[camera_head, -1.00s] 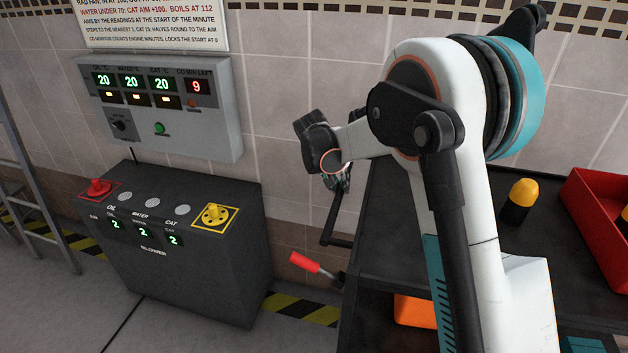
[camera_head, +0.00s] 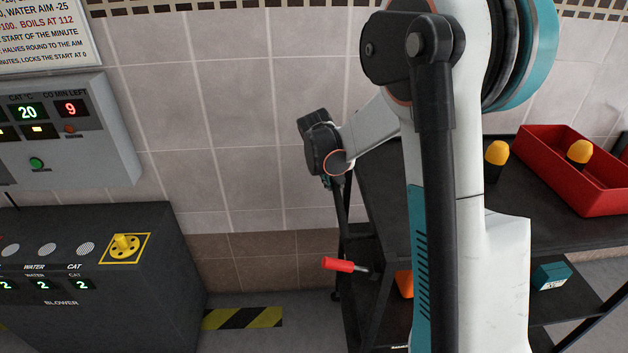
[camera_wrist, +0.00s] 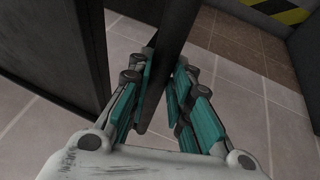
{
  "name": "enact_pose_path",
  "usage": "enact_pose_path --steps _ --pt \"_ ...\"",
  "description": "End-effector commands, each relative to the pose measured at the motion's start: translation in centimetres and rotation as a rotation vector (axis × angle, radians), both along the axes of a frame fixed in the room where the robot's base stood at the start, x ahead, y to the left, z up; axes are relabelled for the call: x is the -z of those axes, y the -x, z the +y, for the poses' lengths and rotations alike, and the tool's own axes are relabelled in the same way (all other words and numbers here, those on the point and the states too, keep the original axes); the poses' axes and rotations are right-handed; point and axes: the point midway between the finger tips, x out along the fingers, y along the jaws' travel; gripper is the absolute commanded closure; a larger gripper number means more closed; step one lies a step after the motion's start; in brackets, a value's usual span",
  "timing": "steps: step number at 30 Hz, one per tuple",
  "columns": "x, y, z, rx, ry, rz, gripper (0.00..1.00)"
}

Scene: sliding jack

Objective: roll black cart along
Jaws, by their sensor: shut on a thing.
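The black cart (camera_head: 505,195) stands at the right in the head view, with a dark top shelf and a lower shelf. My gripper (camera_head: 341,184) is at the cart's left end. In the wrist view my gripper (camera_wrist: 163,78) has its teal-backed fingers shut on a dark upright bar (camera_wrist: 172,40), which looks like the cart's handle. The bar runs between the fingertips. My arm hides part of the cart's middle.
A red bin (camera_head: 575,195) and yellow-topped black items (camera_head: 497,153) sit on the cart. A red grip (camera_head: 338,264) sticks out leftward. The blower box (camera_head: 95,325) stands left, below a wall panel (camera_head: 80,150). Striped floor tape (camera_head: 243,318) and tiled wall lie between.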

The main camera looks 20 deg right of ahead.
Motion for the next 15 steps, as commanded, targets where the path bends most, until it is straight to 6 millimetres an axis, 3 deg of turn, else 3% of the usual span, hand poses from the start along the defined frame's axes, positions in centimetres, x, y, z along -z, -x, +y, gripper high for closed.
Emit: enact_pose_path --steps 6,15 --pt "0.0 0.6 -1.7 0.000 -0.001 0.001 1.00" --pt "0.0 0.7 -2.1 -0.002 0.000 -0.001 1.00"
